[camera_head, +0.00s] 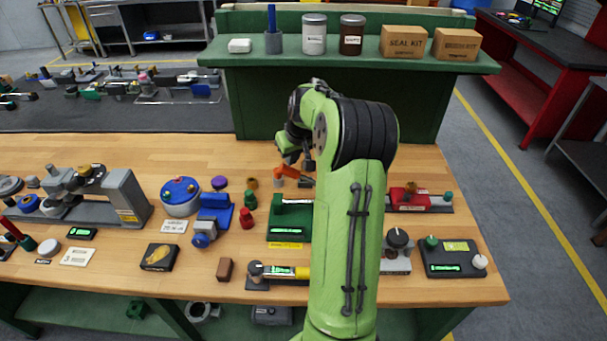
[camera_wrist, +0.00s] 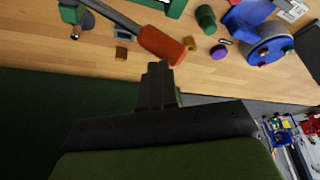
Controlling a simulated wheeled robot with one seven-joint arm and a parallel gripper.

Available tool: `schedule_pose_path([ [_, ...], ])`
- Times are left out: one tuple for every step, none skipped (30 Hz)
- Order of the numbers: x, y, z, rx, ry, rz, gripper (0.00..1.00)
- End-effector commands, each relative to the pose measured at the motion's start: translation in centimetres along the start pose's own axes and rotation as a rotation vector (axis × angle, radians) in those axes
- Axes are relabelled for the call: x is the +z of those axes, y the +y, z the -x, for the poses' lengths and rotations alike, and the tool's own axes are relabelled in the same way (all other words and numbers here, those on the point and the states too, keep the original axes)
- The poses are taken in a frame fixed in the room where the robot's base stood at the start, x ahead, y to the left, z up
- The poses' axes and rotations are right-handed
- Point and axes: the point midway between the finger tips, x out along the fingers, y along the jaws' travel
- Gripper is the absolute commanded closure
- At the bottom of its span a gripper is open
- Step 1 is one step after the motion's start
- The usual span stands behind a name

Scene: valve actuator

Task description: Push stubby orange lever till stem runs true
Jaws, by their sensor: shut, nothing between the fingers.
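The orange lever (camera_head: 288,171) is near the bench's back edge, partly hidden by my arm in the head view. In the wrist view its thick orange end (camera_wrist: 162,45) sits on a grey bar (camera_wrist: 115,14) that runs up and left to a dark base at the picture's top edge. My gripper (camera_wrist: 158,68) is shut and empty, its fingertips right at the orange end; I cannot tell whether they touch. In the head view my gripper (camera_head: 308,164) is small, just beside the lever. I cannot make out the stem or its alignment.
A green fixture (camera_head: 290,218) stands in front of the lever. A blue valve (camera_head: 213,212) and several small knobs are to its left. A red device (camera_head: 410,197) is to the right. A green shelf (camera_head: 225,58) with jars and boxes rises behind.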

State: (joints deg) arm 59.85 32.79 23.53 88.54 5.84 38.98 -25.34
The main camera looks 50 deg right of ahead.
Motion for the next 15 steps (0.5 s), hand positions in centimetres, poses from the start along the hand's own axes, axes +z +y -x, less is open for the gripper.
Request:
schedule_pose_path([
  [0.0, 0.0, 0.0, 0.0, 0.0, 0.0, 1.0],
  [0.0, 0.0, 0.0, 0.0, 0.0, 0.0, 1.0],
  [0.0, 0.0, 0.0, 0.0, 0.0, 0.0, 1.0],
  [0.0, 0.0, 0.0, 0.0, 0.0, 0.0, 1.0],
  [0.0, 0.0, 0.0, 0.0, 0.0, 0.0, 1.0],
  [0.0, 0.0, 0.0, 0.0, 0.0, 0.0, 1.0],
  [0.0, 0.0, 0.0, 0.0, 0.0, 0.0, 1.0],
  [0.0, 0.0, -0.01, 0.0, 0.0, 0.0, 1.0],
  [0.01, 0.0, -0.03, 0.0, 0.0, 0.0, 1.0],
  [0.03, 0.0, -0.07, 0.0, 0.0, 0.0, 1.0],
  [0.05, 0.0, -0.13, 0.0, 0.0, 0.0, 1.0],
  [0.1, -0.01, -0.23, 0.0, 0.0, 0.0, 1.0],
  [0.13, -0.01, -0.32, 0.0, 0.0, 0.0, 1.0],
  [0.18, -0.02, -0.42, 0.0, 0.0, 0.0, 1.0],
  [0.23, -0.02, -0.55, 0.0, 0.0, 0.0, 1.0],
])
